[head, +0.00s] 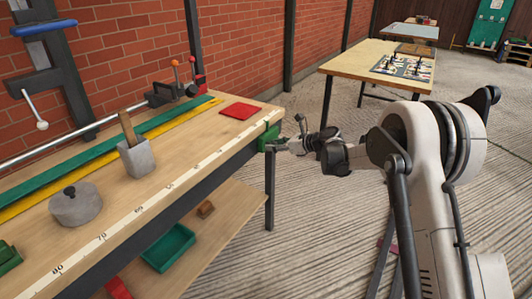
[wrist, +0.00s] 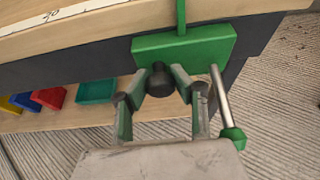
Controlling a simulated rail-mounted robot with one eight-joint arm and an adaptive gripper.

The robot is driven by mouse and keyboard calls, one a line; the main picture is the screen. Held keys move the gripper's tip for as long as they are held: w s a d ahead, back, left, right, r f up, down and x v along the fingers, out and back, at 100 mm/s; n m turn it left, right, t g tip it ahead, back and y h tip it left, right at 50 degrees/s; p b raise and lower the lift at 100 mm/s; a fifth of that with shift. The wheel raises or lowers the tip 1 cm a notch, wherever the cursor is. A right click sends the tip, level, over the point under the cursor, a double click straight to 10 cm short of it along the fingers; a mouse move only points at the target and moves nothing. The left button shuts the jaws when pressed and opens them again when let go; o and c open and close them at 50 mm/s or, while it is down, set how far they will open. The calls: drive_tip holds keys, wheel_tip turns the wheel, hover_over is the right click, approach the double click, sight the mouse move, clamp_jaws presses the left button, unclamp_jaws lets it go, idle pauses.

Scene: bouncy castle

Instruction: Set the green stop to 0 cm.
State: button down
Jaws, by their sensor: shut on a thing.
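The green stop (head: 267,139) sits on the front edge of the workbench, near its far right end. In the wrist view, the stop (wrist: 197,45) is a green block with a black round knob (wrist: 161,82) facing me and a green strip reaching up over the bench edge. A silver lever (wrist: 220,95) with a green end hangs at its right. My gripper (head: 288,146) is at the stop, and in the wrist view its fingers (wrist: 161,80) are shut on the black knob. A white scale strip (head: 140,211) runs along the bench front; the mark at the stop is not readable.
A red square (head: 240,111), a grey block with a wooden handle (head: 138,158) and a grey round weight (head: 75,207) stand on the bench. A green tray (head: 168,247) is on the lower shelf. The floor right of the bench is open, with a chessboard table (head: 350,62) behind.

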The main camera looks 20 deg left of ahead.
drive_tip(key=w, duration=0.2)
drive_tip(key=w+d, duration=0.1)
drive_tip(key=w, duration=0.2)
drive_tip(key=shift+w+d+r, duration=0.1)
drive_tip(key=shift+w+d, duration=0.1)
drive_tip(key=shift+w, duration=0.05)
drive_tip(key=c, duration=1.4)
unclamp_jaws()
drive_tip(key=shift+w+d, duration=0.1)
drive_tip(key=v, duration=1.2)
